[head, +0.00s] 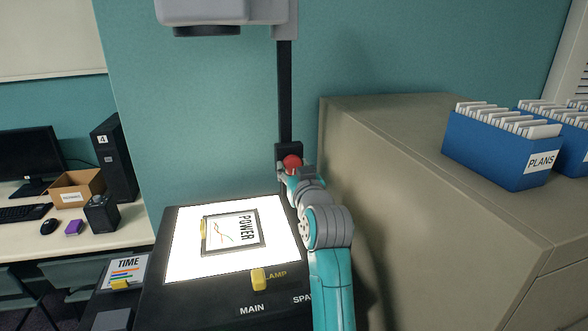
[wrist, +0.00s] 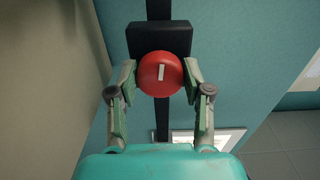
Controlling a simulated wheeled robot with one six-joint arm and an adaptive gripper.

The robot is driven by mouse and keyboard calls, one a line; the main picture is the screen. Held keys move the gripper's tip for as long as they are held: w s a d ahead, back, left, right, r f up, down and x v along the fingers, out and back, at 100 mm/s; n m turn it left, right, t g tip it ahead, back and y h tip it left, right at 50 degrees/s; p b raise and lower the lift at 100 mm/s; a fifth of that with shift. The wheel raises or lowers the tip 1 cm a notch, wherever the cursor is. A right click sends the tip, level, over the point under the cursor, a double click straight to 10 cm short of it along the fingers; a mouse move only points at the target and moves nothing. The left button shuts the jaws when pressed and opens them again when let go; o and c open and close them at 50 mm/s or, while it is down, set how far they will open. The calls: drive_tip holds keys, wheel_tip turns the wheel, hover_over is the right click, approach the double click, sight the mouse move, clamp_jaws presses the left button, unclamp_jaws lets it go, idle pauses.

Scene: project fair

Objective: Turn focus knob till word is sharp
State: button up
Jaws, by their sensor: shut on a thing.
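The red focus knob (wrist: 160,73) sits on a black block (wrist: 143,38) on the projector's black post (head: 285,90). A white line on its face stands nearly upright. In the head view the knob (head: 292,161) shows just beyond my gripper (head: 292,172). In the wrist view my gripper (wrist: 160,78) has one finger on each side of the knob, shut on it. The lit projector stage (head: 185,262) bears a framed slide (head: 233,232) reading POWER, turned sideways. The projector head (head: 215,12) is cut off at the top. The projected word is not in view.
A beige cabinet (head: 400,170) stands close on the right, with blue file boxes (head: 505,152) on top, one labelled PLANS. A yellow lamp switch (head: 259,279) is on the projector's front. A TIME slide (head: 124,270) lies at its left. A desk with a computer (head: 118,160) stands further left.

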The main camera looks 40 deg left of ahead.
drive_tip(key=n, duration=0.5)
drive_tip(key=shift+w, duration=0.1)
idle(0.3)
drive_tip(key=o, duration=1.1)
drive_tip(key=shift+o, duration=0.2)
drive_tip(key=v, duration=1.2)
